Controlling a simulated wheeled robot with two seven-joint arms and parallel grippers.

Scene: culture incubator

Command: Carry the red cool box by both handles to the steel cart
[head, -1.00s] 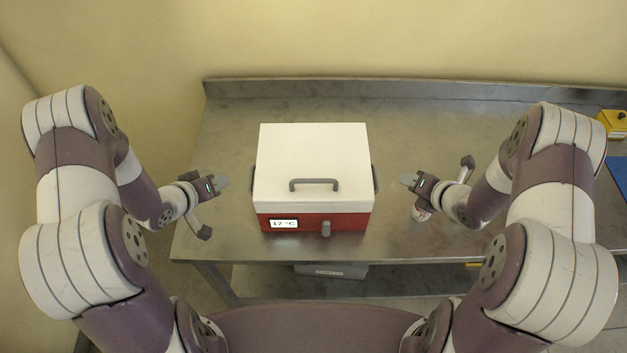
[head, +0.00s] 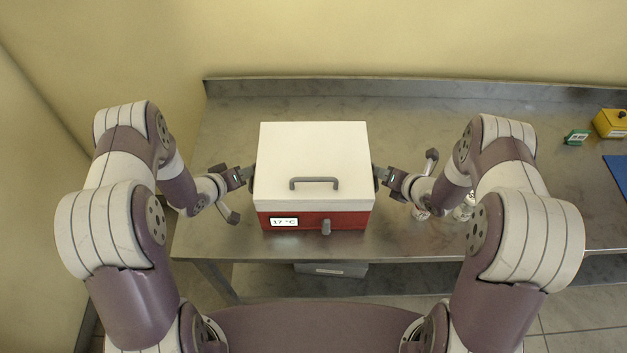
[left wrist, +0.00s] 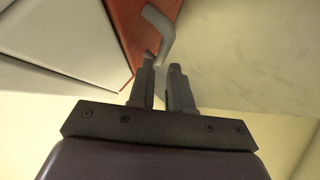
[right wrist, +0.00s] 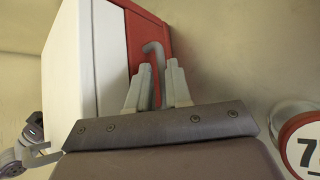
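The red cool box (head: 345,219) with a white lid (head: 313,155) stands flat on a steel table (head: 225,135). My left gripper (head: 246,177) is at its left side. In the left wrist view, the fingers (left wrist: 164,65) are apart, with the end of a grey side handle (left wrist: 160,28) between their tips. My right gripper (head: 381,175) is at the right side. In the right wrist view, its fingers (right wrist: 156,78) are apart on either side of the other grey handle (right wrist: 153,52). Both grippers look open. I cannot identify a separate steel cart.
A yellow box (head: 610,124), a small green item (head: 577,137) and a blue mat (head: 618,174) lie at the far right. Small containers (head: 464,211) stand close by my right arm. A raised steel edge (head: 420,88) runs along the back. The table's middle right is clear.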

